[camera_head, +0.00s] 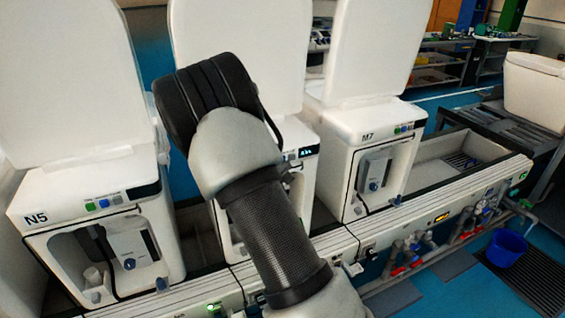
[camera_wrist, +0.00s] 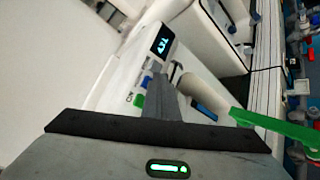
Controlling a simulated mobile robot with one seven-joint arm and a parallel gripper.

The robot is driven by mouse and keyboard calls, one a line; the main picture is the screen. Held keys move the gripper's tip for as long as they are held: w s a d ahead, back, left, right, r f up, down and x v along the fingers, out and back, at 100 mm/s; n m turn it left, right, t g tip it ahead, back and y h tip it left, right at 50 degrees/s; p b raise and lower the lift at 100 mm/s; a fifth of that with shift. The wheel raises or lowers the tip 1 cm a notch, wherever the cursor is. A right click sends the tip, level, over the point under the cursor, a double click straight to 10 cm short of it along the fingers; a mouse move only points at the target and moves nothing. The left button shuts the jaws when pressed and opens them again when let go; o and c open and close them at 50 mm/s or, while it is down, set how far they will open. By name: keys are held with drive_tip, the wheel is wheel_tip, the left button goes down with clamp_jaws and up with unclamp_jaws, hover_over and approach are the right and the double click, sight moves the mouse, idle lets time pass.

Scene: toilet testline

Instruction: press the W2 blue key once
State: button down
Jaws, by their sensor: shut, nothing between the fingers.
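The middle toilet unit (camera_head: 310,185) stands between the units marked N5 and M7. My arm covers most of its front in the head view, and its label cannot be read there. Its lit display (camera_head: 305,152) shows to the right of my arm. In the wrist view the display (camera_wrist: 162,40) is above a small blue key (camera_wrist: 147,80) and a green key (camera_wrist: 139,101). My gripper (camera_wrist: 165,92) is shut and empty, its fingers just right of these keys. I cannot tell whether it touches the panel. In the head view my gripper is hidden behind my arm.
Unit N5 (camera_head: 150,215) stands left and unit M7 (camera_head: 345,135) right, both with raised white lids. A pale rail (camera_head: 335,245) runs along the front. A green bar (camera_wrist: 270,128) is at the right of the wrist view. A blue bucket (camera_head: 507,247) stands at right.

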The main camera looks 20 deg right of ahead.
drive_tip(key=shift+s, duration=0.3)
drive_tip(key=shift+s+d+b, duration=0.1)
drive_tip(key=shift+s+b, duration=0.75)
drive_tip(key=shift+s, duration=1.55)
